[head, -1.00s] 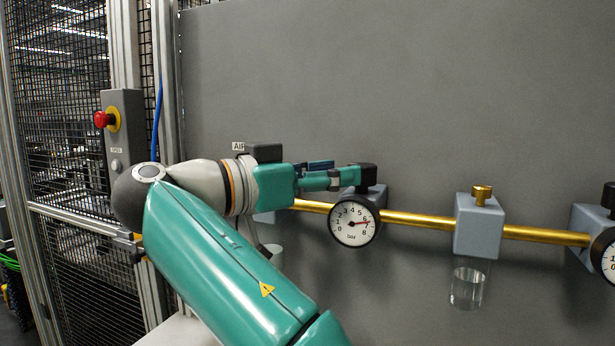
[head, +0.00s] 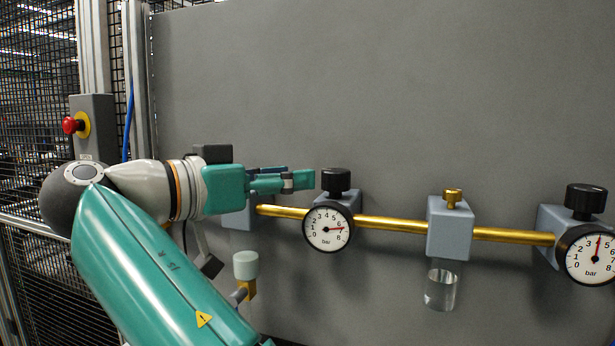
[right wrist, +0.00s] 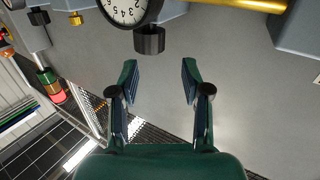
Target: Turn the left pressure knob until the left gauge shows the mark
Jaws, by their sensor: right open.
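The left pressure knob (head: 336,179) is a black ridged cap on a grey-blue block. The left gauge (head: 328,228), a round white dial with black rim, sits just below it. In the right wrist view, the gripper (right wrist: 160,68) opens toward the knob (right wrist: 149,40), which lies beyond the fingertips. The left gauge (right wrist: 125,8) is partly cut off there. My left gripper is out of view.
A brass pipe (head: 390,223) runs along the grey panel to a block with a brass valve (head: 452,198), a glass cup (head: 441,288) below it. A right knob (head: 585,200) and right gauge (head: 592,255) are at the right edge. A red emergency button (head: 72,125) is at left.

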